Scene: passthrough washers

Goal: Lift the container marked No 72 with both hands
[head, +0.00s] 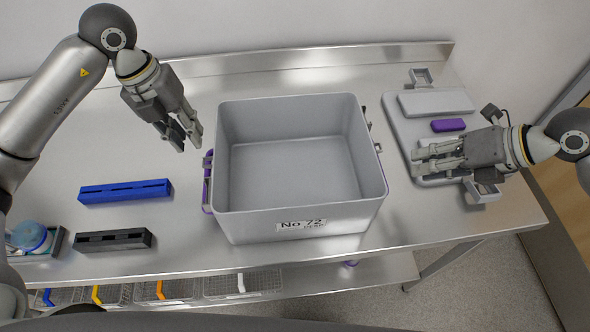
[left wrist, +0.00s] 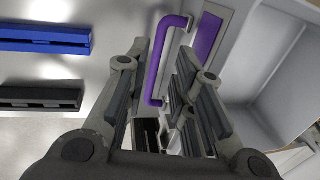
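The grey open container (head: 232,222) marked No 72 stands upright on the steel table and looks empty. Its label (head: 301,225) is on the front wall. A purple handle (head: 207,182) is on its left side; in the left wrist view the handle (left wrist: 155,75) shows between and beyond the fingers. My left gripper (head: 189,143) is open and empty, above and left of the container, apart from the handle. My right gripper (head: 418,158) appears open, to the right of the container over a grey lid-like piece, not touching the container. The container's right handle is mostly hidden.
A blue slotted block (head: 126,191) and a black one (head: 113,240) lie left of the container. A grey lid-like piece (head: 398,128) with a purple bar (head: 448,125) lies at right. Wire baskets (head: 243,284) sit on the lower shelf. A wall rises behind.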

